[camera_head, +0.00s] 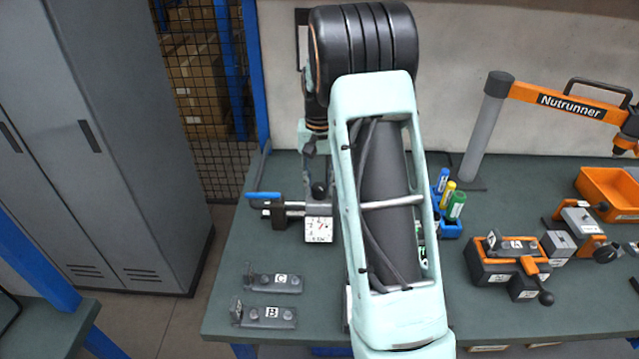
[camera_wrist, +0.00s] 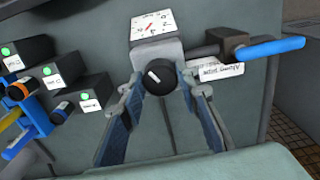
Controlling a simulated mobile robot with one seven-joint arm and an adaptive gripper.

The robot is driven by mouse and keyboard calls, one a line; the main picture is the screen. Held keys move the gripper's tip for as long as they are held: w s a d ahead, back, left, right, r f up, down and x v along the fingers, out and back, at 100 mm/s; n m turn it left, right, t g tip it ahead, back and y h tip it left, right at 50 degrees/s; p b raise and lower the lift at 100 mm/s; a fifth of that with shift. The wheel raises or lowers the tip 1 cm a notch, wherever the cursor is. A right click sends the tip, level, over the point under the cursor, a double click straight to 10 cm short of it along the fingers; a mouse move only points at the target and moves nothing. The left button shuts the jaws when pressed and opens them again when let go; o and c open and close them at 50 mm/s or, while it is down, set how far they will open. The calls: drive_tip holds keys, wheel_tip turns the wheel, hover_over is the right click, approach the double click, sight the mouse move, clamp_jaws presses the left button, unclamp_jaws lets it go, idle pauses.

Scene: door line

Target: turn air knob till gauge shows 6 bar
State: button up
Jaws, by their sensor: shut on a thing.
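The air knob (camera_wrist: 159,79) is a round black knob with a white mark, on the front of a grey regulator block in the wrist view. My gripper (camera_wrist: 159,88) has its two fingers on either side of the knob and is shut on it. The gauge (camera_wrist: 158,23) has a white square face with a red needle and sits just above the knob. In the head view the gauge (camera_head: 319,229) shows left of my arm. Its numbers are too small to read. My gripper (camera_head: 318,190) is small and dark there, just above the gauge.
A blue-handled lever (camera_head: 263,195) sticks out left of the gauge. Brackets C (camera_head: 281,282) and B (camera_head: 267,317) lie at the bench's front left. An orange-black fixture (camera_head: 507,262), a marker holder (camera_head: 450,222) and an orange bin (camera_head: 606,190) stand to the right.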

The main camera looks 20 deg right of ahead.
sight(319, 187)
drive_tip(key=m, duration=0.5)
drive_tip(key=shift+p, duration=0.3)
drive_tip(key=shift+m, duration=0.4)
drive_tip(key=o, duration=1.1)
drive_tip(key=shift+o, duration=0.2)
wheel_tip(319, 187, up, 12)
drive_tip(key=shift+a+r, duration=0.1)
drive_tip(key=shift+r, duration=0.05)
